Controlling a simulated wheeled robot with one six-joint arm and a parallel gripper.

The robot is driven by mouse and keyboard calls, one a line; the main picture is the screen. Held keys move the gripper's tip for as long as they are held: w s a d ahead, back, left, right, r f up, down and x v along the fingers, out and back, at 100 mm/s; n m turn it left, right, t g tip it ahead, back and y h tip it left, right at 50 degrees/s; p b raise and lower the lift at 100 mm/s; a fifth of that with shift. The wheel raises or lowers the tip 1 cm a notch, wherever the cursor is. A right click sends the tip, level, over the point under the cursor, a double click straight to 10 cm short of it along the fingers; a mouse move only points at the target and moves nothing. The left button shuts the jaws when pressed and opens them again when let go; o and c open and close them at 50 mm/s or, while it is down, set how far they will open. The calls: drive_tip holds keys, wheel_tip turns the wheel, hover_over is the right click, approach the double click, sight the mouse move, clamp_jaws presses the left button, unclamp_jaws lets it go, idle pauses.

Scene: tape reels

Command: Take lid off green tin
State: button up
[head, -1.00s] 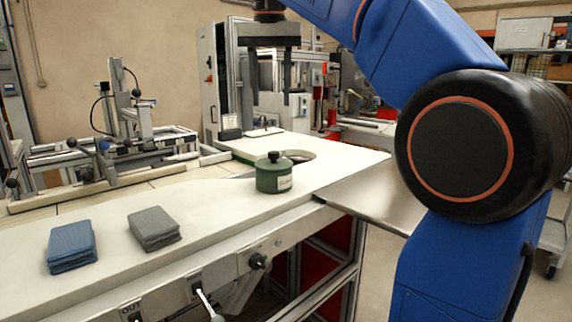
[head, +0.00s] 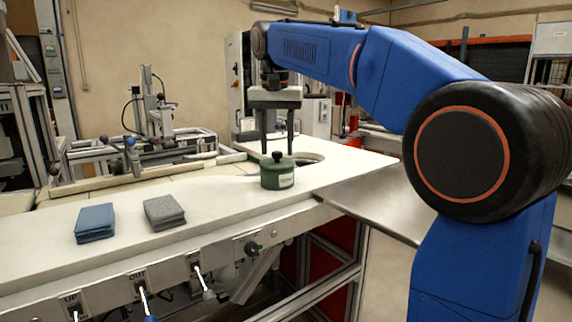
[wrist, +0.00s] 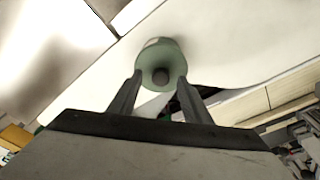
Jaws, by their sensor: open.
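The green tin (head: 277,177) stands upright on the white worktop, with a pale label on its side. Its green lid (head: 277,163) with a dark round knob is on top. In the wrist view the lid (wrist: 160,58) shows from above, with the dark knob (wrist: 160,76) near the fingertips. My gripper (head: 277,152) is open, its two fingers pointing down above the tin, one on each side of the knob in the head view. In the wrist view my gripper (wrist: 159,76) has nothing between its fingers that it grips. I cannot tell whether the fingers touch the lid.
A blue cloth stack (head: 95,223) and a grey cloth stack (head: 164,212) lie on the worktop (head: 220,203) to the left. A metal fixture (head: 155,145) stands at the back left.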

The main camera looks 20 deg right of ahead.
drive_tip(key=shift+f, duration=0.55)
drive_tip(key=shift+w, duration=0.1)
clamp_jaws()
